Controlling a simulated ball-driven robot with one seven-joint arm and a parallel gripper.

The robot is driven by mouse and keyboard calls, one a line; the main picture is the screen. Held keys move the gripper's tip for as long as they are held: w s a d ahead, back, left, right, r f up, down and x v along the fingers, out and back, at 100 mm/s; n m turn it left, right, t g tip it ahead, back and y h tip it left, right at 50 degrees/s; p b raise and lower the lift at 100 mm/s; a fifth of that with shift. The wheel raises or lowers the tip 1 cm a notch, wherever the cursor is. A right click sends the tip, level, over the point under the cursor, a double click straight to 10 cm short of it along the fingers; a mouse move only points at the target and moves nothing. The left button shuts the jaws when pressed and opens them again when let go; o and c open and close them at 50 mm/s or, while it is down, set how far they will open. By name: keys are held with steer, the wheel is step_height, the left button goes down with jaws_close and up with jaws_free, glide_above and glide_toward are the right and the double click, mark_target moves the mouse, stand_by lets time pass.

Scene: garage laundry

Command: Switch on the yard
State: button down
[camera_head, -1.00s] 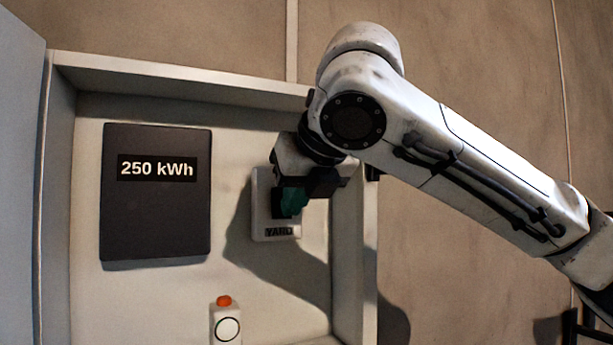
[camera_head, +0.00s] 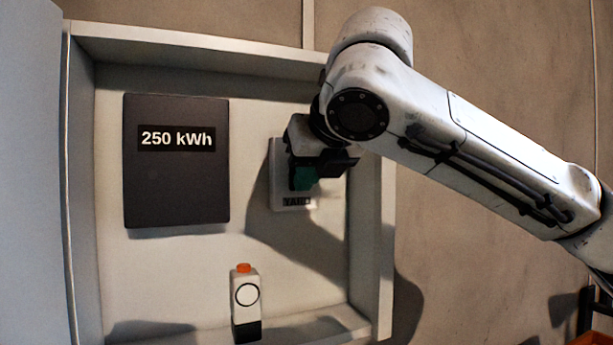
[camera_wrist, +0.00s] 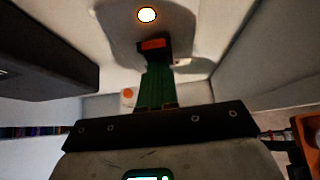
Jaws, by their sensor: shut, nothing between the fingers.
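The switch plate labelled YARD (camera_head: 293,203) is pale and sits on the back wall of a shallow recess, right of the meter. My gripper (camera_head: 305,178) is shut and empty, its green fingers in front of the plate and hiding much of it. In the wrist view the green fingers (camera_wrist: 155,88) reach up to a dark block with an orange face (camera_wrist: 153,45). A small round light (camera_wrist: 147,15) glows just beyond that block. The frames do not show clearly whether the fingertips touch the switch.
A dark meter reading 250 kWh (camera_head: 176,185) hangs left of the plate. A small white box with an orange top (camera_head: 245,296) stands below. The recess's right side wall (camera_head: 373,245) is close to my gripper.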

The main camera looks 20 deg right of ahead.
steer(key=shift+r, duration=0.1)
steer(key=shift+r+p, duration=0.8)
steer(key=shift+p, duration=0.2)
